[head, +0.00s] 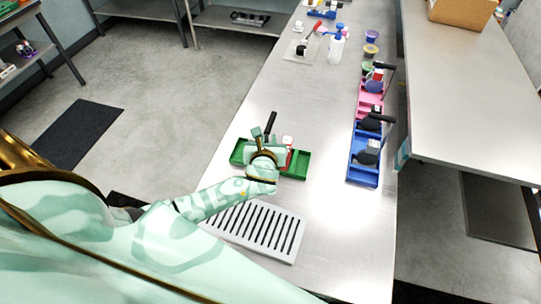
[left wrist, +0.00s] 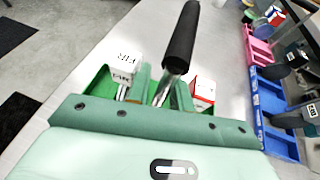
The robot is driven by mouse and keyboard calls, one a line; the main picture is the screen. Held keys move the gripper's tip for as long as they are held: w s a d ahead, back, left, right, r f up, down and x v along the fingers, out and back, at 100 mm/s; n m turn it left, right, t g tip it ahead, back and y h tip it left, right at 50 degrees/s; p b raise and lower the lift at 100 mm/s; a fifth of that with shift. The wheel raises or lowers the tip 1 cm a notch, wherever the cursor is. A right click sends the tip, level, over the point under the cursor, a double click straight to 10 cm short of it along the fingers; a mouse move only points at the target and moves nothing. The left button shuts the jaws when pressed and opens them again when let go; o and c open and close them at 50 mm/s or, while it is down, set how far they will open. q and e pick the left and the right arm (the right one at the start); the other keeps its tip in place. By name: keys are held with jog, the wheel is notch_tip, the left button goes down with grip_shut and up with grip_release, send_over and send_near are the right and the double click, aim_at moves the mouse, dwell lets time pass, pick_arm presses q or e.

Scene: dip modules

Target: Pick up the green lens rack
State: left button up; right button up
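The green lens rack (head: 297,172) lies on the metal table in the middle of the head view, a shallow tray with compartments. It also shows in the left wrist view (left wrist: 100,84), partly hidden by my gripper. It holds a black-handled tool (left wrist: 182,38) with a metal neck, a white labelled box (left wrist: 122,72) and a red-and-white box (left wrist: 203,92). My left gripper (head: 261,143) is over the rack's middle. In the left wrist view its fingers (left wrist: 160,92) stand apart, with the tool's neck showing between them. Whether the fingertips touch the rack is hidden. My right gripper is not in view.
A white slotted grate (head: 255,229) lies just in front of the rack. Blue (head: 361,175) and pink (head: 369,105) racks with tools line the table's right edge. The table's middle beyond the green rack is clear.

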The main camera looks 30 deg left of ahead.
pick_arm(q)
jog(key=shift+s, duration=0.1)
grip_shut()
jog(key=shift+r, duration=0.1)
dwell(1.1)
